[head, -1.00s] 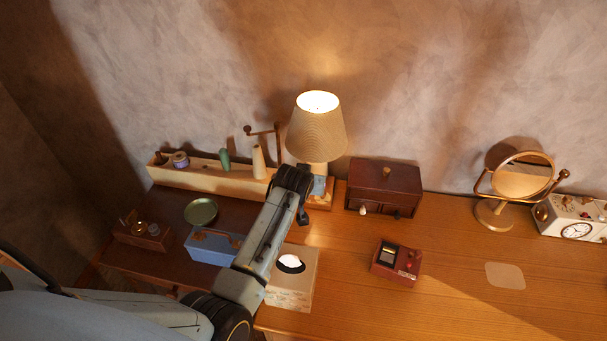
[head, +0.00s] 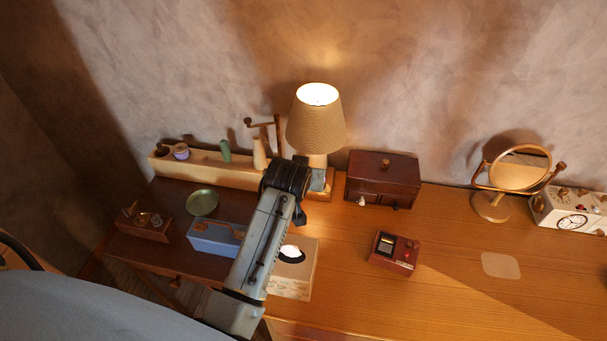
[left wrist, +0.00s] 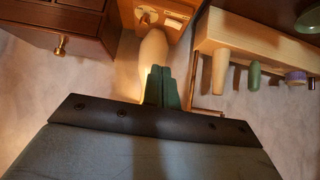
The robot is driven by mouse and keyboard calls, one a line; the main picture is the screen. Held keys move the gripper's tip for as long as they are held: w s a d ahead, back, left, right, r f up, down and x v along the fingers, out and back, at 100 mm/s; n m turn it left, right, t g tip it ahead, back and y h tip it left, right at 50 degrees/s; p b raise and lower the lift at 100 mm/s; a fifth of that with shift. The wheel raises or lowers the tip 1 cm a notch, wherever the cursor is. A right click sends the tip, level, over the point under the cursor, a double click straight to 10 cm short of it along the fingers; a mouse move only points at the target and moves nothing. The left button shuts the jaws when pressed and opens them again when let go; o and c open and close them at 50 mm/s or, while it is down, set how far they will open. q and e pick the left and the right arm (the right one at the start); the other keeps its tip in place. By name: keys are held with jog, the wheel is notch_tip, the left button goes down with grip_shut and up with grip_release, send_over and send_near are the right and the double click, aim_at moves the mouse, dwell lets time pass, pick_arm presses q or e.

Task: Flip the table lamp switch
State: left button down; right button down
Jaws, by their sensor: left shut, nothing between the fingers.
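The table lamp (head: 316,122) stands lit against the wall, with a ribbed cone shade over a pale stem and a wooden base. In the left wrist view the wooden lamp base (left wrist: 178,22) is at the top, with a small knob-like switch (left wrist: 147,15) on it and the pale stem (left wrist: 152,52) below. My left gripper (left wrist: 161,70) is shut and empty, its green fingers pointing at the base beside the stem, apart from the switch in the picture. In the head view my wrist hides part of the base and the fingertips. My right gripper is not in view.
A dark drawer box (head: 382,180) stands close right of the lamp. A wooden rack (head: 205,170) with spools is on the left. A tissue box (head: 291,275) and blue box (head: 214,240) lie near my arm. The desk's right front is mostly clear.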

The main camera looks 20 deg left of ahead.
pick_arm(q)
jog(key=a+y+b, duration=0.1)
jog(key=b, duration=0.2)
jog(key=shift+a+r+m, duration=0.15)
jog(key=shift+m, duration=0.15)
jog(key=shift+w+b, duration=0.15)
jog(key=shift+b, duration=0.15)
jog(key=b+x, duration=0.2)
jog(key=x, duration=0.8)
jog(key=shift+a+f, duration=0.15)
jog(key=shift+f, duration=0.15)
notch_tip(320, 180, down, 2)
jog(key=shift+f, duration=0.2)
jog(key=shift+s+a+f+b, duration=0.15)
jog(key=shift+s+f+b, duration=0.15)
jog(key=shift+f, duration=0.3)
